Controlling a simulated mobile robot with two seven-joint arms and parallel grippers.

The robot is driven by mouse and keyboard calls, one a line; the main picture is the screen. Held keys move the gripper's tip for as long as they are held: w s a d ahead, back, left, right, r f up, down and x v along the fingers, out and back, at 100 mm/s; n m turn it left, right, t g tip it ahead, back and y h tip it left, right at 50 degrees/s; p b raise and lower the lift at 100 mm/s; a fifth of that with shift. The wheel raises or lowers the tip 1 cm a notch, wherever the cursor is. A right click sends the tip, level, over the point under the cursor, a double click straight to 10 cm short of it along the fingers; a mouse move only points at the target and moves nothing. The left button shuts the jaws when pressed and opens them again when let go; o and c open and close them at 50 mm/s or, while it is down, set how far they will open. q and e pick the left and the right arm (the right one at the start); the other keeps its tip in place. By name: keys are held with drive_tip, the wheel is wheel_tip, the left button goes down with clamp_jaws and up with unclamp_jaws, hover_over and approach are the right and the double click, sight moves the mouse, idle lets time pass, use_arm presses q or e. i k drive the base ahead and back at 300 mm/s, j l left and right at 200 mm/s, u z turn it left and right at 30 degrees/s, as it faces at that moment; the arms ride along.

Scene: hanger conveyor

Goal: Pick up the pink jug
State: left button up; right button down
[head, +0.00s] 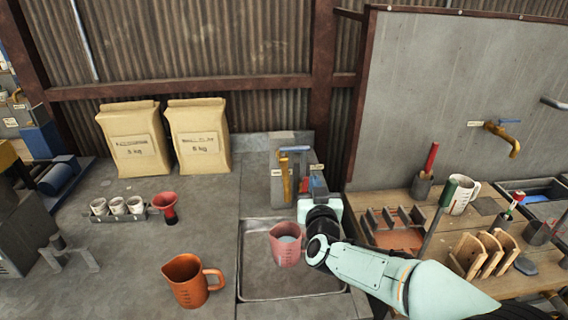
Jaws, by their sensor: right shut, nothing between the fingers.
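The pink jug (286,246) stands upright in the shallow metal sink tray (262,285). Its top is open and something pale shows inside. My right gripper (318,188) reaches in from the right, just behind and to the right of the jug, near the tap fittings. It is shut and holds nothing. My right wrist passes close to the jug's right side and may cover part of it; I cannot tell if they touch. My left gripper is not in view.
An orange jug (188,282) stands left of the sink. A red funnel (165,205) and a rack of small white cups (118,208) are further left. Brass and blue taps (286,178) rise behind the sink. A wooden bench with tools (430,240) is at right.

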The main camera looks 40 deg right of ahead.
sight(285, 237)
drive_tip(key=k+j, duration=0.8)
